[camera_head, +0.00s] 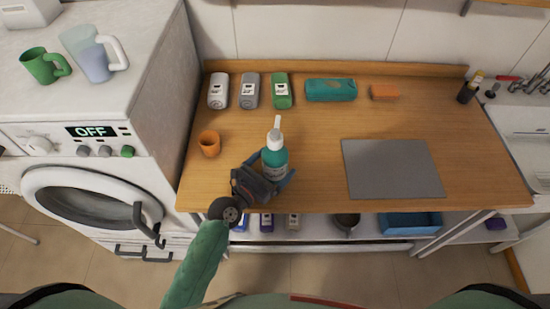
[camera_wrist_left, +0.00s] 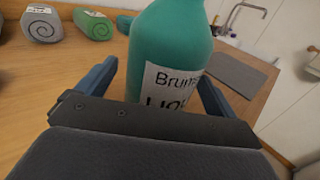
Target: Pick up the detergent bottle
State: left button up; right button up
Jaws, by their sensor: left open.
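The detergent bottle (camera_head: 274,156) is teal with a white pump top and a white label. It stands upright on the wooden counter near its front edge. My left gripper (camera_head: 270,170) is open, with its blue fingers on either side of the bottle's lower part. In the left wrist view the bottle (camera_wrist_left: 170,50) stands between the two open fingers (camera_wrist_left: 155,85), with its label facing the camera and its top out of frame. Gaps show beside the bottle there. My right gripper is not in view.
An orange cup (camera_head: 209,143) stands left of the bottle. A grey mat (camera_head: 393,168) lies to the right. Several rolled towels, including a green one (camera_head: 281,92), a teal pack (camera_head: 330,90) and an orange block (camera_head: 384,92) line the back.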

pick_arm(q)
jog(key=shift+w+d, duration=0.25)
jog(key=shift+w, duration=0.05)
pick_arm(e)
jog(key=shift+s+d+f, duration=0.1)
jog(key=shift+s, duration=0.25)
pick_arm(q)
jog(key=shift+s+a, duration=0.1)
jog(key=c, duration=1.5)
jog(key=shift+r, duration=0.15)
